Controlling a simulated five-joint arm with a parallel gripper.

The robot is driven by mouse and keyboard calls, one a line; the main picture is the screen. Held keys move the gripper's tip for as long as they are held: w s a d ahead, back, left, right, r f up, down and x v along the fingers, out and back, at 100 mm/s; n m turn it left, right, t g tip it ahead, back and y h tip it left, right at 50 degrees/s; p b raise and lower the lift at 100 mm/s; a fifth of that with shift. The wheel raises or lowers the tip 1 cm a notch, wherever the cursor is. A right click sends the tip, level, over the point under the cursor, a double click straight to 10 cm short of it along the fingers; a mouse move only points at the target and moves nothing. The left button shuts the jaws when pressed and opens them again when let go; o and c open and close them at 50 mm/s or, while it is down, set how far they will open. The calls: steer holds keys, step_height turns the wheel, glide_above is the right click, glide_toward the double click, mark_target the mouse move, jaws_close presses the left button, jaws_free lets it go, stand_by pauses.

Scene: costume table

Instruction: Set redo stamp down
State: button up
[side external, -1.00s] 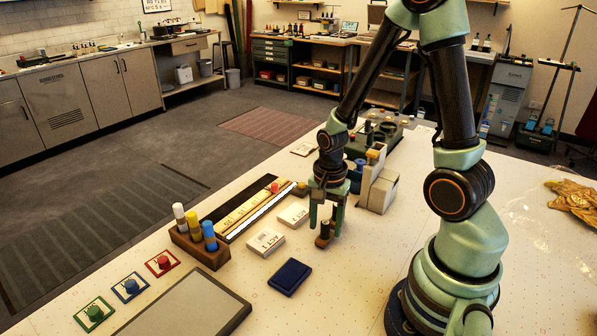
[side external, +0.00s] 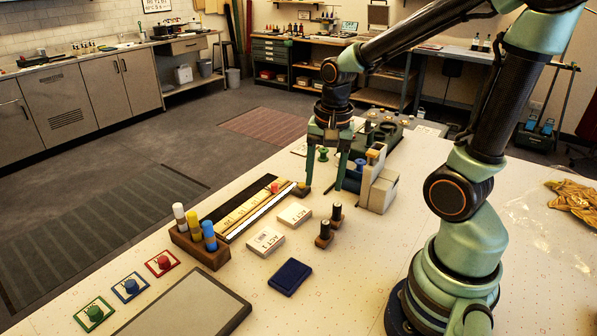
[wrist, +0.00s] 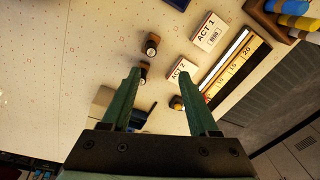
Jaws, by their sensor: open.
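Two small stamps with dark upright handles and brown wooden bases stand on the white table, one nearer (side external: 324,235) and one just behind it (side external: 337,214). I cannot read which is the redo stamp. Both also show in the wrist view, one clear of the fingers (wrist: 151,45) and one by the left fingertip (wrist: 143,76). My gripper (side external: 322,188) is open and empty, raised above the table behind the two stamps. In the wrist view my gripper (wrist: 161,75) has its fingers wide apart with no stamp between them.
The ACT 1 box (side external: 265,241) and ACT 2 box (side external: 295,214) lie left of the stamps. A dark blue pad (side external: 289,277) lies in front. A ruler tray (side external: 250,208) and marker block (side external: 200,248) are farther left. A grey-beige device (side external: 379,190) stands right of my gripper.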

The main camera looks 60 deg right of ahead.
steer(key=a+r+n+t, duration=0.4)
steer(key=a+r+n, duration=0.2)
steer(key=n, duration=0.7)
steer(key=shift+w+a+r+n+t, duration=0.15)
steer(key=shift+a+r+n+t, duration=0.2)
steer(key=shift+r, duration=1.05)
